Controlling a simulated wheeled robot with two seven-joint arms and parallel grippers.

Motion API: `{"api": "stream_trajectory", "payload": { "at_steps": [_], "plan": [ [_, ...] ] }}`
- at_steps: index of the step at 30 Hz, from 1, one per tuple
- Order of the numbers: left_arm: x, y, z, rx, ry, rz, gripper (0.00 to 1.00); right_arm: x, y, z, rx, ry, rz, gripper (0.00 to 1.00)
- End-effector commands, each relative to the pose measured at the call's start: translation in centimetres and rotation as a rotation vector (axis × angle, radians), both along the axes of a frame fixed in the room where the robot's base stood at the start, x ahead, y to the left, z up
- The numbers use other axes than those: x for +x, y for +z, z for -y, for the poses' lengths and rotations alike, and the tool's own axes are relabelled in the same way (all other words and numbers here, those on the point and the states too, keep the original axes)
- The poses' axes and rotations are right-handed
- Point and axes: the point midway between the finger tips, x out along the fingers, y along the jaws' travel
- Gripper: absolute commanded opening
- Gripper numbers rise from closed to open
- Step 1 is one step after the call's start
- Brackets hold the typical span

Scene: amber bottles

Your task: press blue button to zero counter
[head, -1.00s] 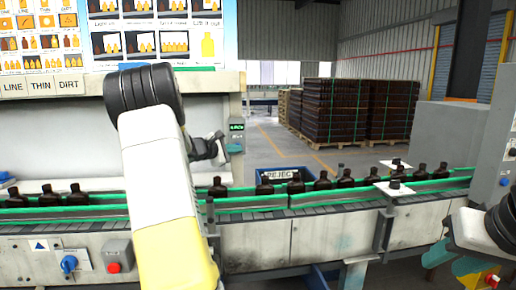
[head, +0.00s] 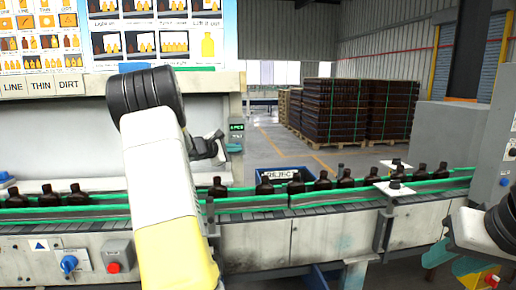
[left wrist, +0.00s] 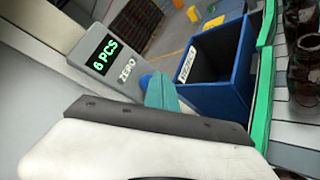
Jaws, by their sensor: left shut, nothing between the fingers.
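The counter box (head: 236,134) stands behind the conveyor. In the left wrist view its green display (left wrist: 105,54) reads 6 PCS, above the word ZERO. The blue button (left wrist: 145,81) is just below that word, partly hidden by teal fingers. My left gripper (left wrist: 160,92) is shut and empty, with its teal tip right at the button; I cannot tell whether they touch. In the head view, the left wrist reaches toward the counter and the button is not clear.
Dark amber bottles (head: 322,181) stand in a row on the green-railed conveyor (head: 250,205). A blue reject bin (left wrist: 221,92) is behind it, close right of the counter. A panel with a red button (head: 114,267) is at the lower left. Stacked pallets (head: 335,110) stand farther back.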

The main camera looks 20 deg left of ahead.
Motion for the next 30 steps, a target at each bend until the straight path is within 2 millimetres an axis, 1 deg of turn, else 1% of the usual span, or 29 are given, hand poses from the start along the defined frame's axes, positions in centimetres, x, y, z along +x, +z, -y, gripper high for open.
{"api": "stream_trajectory", "payload": {
  "at_steps": [11,30],
  "plan": [
    [0.06,0.01,-0.03,0.000,0.000,0.000,0.00,0.00,0.00,0.00,0.000,0.000,0.000,0.36],
    [0.72,0.02,-0.43,0.000,0.001,0.001,0.00,0.00,0.00,0.00,0.000,0.000,0.000,0.36]
  ]
}}
